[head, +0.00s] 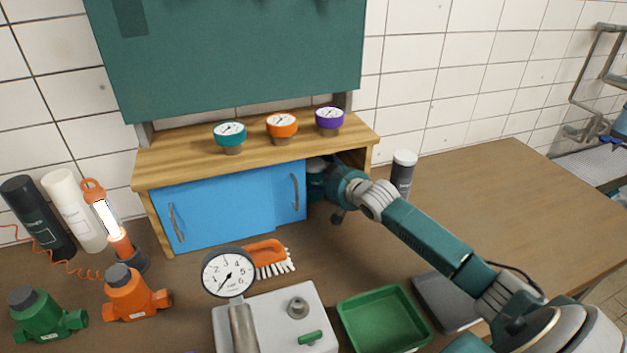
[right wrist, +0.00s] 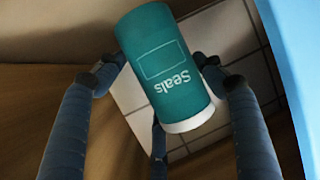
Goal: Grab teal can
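The teal can (right wrist: 165,65), labelled "Seals" with a white rim at one end, shows in the right wrist view. In the head view it is hidden inside the blue cabinet. My right gripper (head: 318,178) reaches into the cabinet's open right end. In the right wrist view the fingers of my right gripper (right wrist: 160,75) lie on both sides of the can, their tips at or very near its sides. A third finger is below it. Whether they press on the can is not clear. My left gripper is out of view.
The cabinet's blue doors (head: 235,208) cover its left part. A green tray (head: 383,320) lies in front.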

